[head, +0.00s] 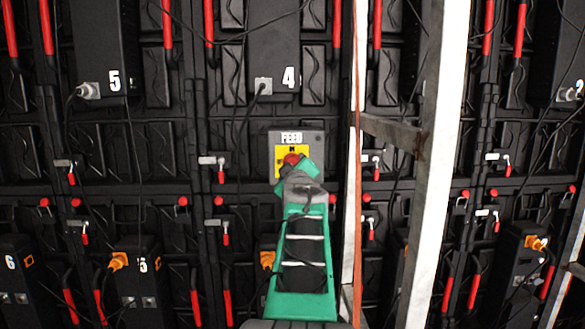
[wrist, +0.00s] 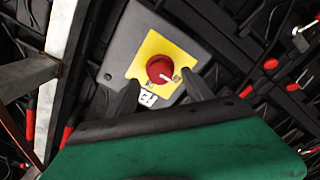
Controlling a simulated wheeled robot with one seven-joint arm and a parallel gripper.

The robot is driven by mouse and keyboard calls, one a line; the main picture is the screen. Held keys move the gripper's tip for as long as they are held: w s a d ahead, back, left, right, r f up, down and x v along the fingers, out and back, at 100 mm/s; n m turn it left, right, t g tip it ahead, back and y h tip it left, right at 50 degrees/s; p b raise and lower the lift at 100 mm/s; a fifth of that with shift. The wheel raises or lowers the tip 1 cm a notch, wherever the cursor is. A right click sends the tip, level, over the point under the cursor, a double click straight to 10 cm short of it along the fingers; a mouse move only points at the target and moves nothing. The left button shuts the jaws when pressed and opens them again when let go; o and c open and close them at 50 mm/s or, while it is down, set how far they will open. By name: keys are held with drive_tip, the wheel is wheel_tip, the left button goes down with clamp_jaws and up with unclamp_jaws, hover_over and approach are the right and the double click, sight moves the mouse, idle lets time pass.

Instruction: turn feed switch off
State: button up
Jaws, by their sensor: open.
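The feed switch is a grey box (head: 314,137) with a FEED label and a yellow plate (head: 280,153). Its round red knob (head: 291,158) is partly covered by my green arm in the head view. In the wrist view the red knob (wrist: 159,69) shows whole on its yellow plate (wrist: 150,48), with a pale pointer mark toward the lower right. My gripper (wrist: 160,77) is open, its two dark fingers apart on the near side of the knob, one to each side. I cannot tell whether they touch it. In the head view my gripper (head: 294,164) is mostly hidden behind the hand.
A white and grey metal upright (head: 440,150) stands right of the switch, with a cross bar (head: 390,130). A thin orange cable (head: 357,200) hangs beside my arm. Black panel backs with red handles, latches and hanging cables surround the switch. Box 4 (head: 274,45) is above it.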

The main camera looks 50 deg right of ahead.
drive_tip(key=v, duration=0.4)
drive_tip(key=shift+s+a, duration=0.1)
